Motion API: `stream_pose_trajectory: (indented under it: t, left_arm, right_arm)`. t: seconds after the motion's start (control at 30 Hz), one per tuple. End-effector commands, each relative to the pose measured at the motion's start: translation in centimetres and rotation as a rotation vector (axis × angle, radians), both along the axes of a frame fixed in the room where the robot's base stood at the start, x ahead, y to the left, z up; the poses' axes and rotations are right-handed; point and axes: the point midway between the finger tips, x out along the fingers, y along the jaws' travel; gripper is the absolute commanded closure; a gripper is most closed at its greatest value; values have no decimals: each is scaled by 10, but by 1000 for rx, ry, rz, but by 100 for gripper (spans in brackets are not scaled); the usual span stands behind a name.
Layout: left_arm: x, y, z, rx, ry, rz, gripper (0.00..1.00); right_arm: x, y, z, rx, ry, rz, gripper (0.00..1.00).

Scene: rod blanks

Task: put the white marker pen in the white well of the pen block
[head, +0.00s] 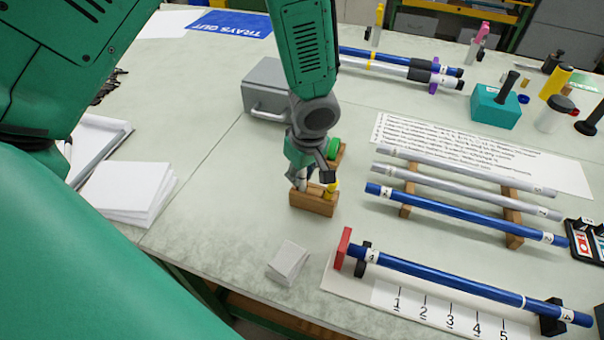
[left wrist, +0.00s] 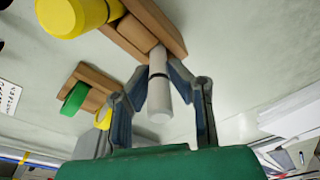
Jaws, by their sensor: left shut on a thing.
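The pen block (head: 313,204) is a small wooden block on the table, with a yellow marker (head: 331,188) standing in its right side. My left gripper (head: 311,174) is right over the block and shut on the white marker pen (head: 301,181). In the left wrist view the white marker pen (left wrist: 159,92) lies between the fingertips (left wrist: 161,78), its far end at the wooden block (left wrist: 176,38). I cannot tell how deep the pen sits in a well. The yellow marker (left wrist: 72,14) shows there beside it. My right gripper is out of view.
A wooden holder with a green roll (head: 333,148) stands just behind the block. A grey metal box (head: 268,90) is behind left, a light wedge (head: 288,262) in front. Rods on wooden rests (head: 410,190) lie to the right. Table left of the block is clear.

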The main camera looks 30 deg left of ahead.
Motion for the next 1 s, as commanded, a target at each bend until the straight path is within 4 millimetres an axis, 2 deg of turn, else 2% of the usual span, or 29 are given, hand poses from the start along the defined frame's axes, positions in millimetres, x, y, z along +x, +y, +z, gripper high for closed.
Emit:
stream_pose_trajectory:
  t: [0.07,0.1,0.17,0.43,0.57,0.67,1.0]
  left_arm:
    - [0,0,-2,0,0,0,100]
    - [0,0,-3,0,0,1,81]
    - [0,0,-2,0,0,1,64]
    - [0,0,-2,0,0,0,64]
    - [0,0,5,-1,-2,0,64]
    - [1,-2,19,0,-4,0,64]
    - [-3,-14,90,-1,-5,0,64]
  right_arm:
    - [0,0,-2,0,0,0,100]
    - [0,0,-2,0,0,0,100]
    - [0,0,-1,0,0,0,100]
    - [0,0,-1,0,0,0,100]
    - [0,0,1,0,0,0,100]
    - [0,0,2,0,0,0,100]
    - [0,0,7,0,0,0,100]
